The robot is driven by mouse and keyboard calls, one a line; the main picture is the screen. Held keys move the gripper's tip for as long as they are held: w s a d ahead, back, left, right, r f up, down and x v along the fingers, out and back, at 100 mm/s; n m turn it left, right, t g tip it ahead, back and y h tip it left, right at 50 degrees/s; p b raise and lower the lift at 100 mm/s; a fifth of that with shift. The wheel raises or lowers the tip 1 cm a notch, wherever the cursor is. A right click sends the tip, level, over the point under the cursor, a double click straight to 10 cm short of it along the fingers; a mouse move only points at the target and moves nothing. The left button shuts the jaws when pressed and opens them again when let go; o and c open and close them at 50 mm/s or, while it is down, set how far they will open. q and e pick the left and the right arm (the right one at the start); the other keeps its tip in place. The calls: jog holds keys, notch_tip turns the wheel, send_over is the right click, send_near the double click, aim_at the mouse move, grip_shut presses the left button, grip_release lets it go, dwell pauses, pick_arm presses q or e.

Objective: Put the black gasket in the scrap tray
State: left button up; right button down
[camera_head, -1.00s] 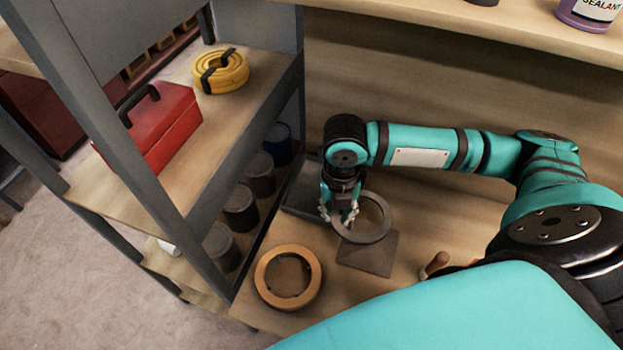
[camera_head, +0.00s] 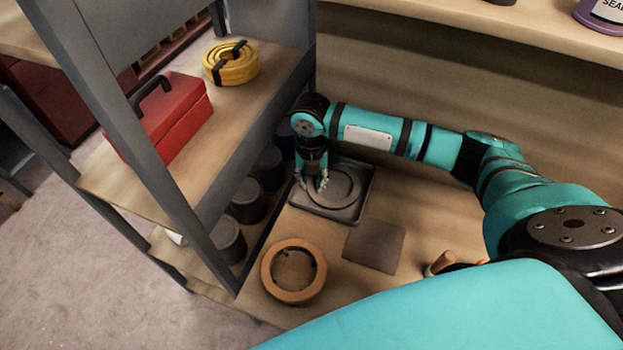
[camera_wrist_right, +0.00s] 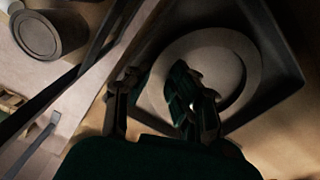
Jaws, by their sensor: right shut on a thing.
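The black gasket, a flat dark grey ring (camera_head: 354,194), is inside the outline of the scrap tray (camera_head: 352,217), a shallow dark square tray on the bench. I cannot tell whether the ring touches the tray floor. My right gripper (camera_head: 312,184) is shut on the ring's left side. In the right wrist view the gripper (camera_wrist_right: 160,98) has one finger outside the ring (camera_wrist_right: 250,68) and one toward its opening, with the tray wall (camera_wrist_right: 288,50) beyond. My left gripper is not in view.
A dark square mat (camera_head: 374,246) lies bare in front of the tray. An orange-brown ring (camera_head: 270,277) sits nearby. Several dark cans (camera_head: 229,240) stand on the shelf unit at left, below a red toolbox (camera_head: 172,125) and a yellow coil (camera_head: 231,66). A shelf post rises close to the arm.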

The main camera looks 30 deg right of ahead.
jog(key=c, duration=1.5)
grip_release()
notch_tip(320, 180, up, 12)
jog(key=shift+r, duration=0.1)
